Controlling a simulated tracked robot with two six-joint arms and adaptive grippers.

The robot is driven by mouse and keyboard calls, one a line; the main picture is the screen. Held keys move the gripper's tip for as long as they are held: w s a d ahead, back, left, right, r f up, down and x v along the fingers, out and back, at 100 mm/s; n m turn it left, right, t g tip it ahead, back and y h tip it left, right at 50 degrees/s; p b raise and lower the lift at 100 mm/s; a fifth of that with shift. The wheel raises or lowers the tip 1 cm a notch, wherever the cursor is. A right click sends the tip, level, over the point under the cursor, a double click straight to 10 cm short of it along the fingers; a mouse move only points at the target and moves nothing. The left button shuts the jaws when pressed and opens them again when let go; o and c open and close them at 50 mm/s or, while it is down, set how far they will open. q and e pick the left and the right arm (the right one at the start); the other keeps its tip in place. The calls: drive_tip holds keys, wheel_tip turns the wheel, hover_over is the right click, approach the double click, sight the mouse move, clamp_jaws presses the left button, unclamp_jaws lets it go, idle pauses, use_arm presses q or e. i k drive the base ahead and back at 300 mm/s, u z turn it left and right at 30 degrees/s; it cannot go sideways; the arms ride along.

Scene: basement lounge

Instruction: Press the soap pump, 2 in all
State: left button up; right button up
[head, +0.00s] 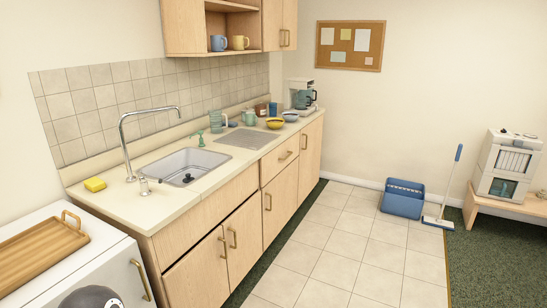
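A small green pump bottle (200,138), which looks like the soap pump, stands upright on the counter behind the sink (182,165), near its back right corner. A small pale, metallic-looking fitting or dispenser (145,187) stands at the sink's front left; I cannot tell which it is. Neither of my grippers is in view, and nothing touches the green bottle.
A tall curved faucet (127,150) rises left of the sink. A yellow sponge (95,184) lies on the counter (120,205). Mugs, bowls and a coffee maker (301,95) stand farther right. A wooden tray (40,258) sits on the white appliance.

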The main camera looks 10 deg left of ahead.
sight(200, 132)
drive_tip(key=u, duration=0.35)
drive_tip(key=i, duration=1.4)
drive_tip(key=z, duration=2.95)
drive_tip(key=i, duration=0.1)
drive_tip(key=u, duration=2.3)
drive_tip(key=k, duration=0.15)
drive_tip(key=z, duration=1.35)
drive_tip(key=i, duration=0.65)
